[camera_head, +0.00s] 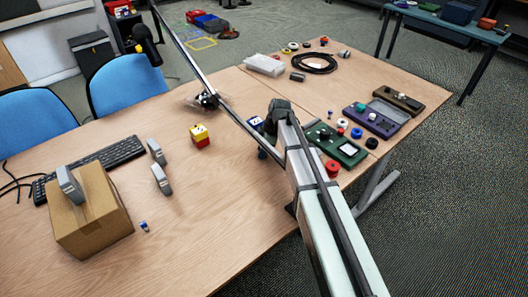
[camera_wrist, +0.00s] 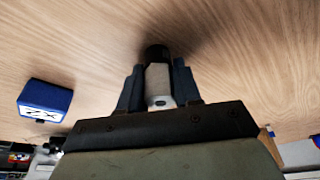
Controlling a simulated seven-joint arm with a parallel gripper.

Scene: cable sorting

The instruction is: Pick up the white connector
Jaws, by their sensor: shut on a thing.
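My gripper (camera_wrist: 157,84) is shut on a short whitish piece with a dark far end, which I take to be the white connector (camera_wrist: 158,76). One dark blue finger lies on each side of it in the wrist view. Bare wood and a soft shadow lie beyond its dark end. I cannot tell how far it is above the table. In the head view my arm reaches over the middle of the table, and the held piece is hidden or too small to make out.
A blue labelled cube (camera_wrist: 45,100) lies left of my gripper; a yellow-and-red cube (camera_head: 200,135) stands on the table (camera_head: 215,220). A cardboard box (camera_head: 92,215) and keyboard (camera_head: 95,163) are at left. A green device (camera_head: 335,145), red spool (camera_head: 332,168) and coiled black cable (camera_head: 315,64) are at right.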

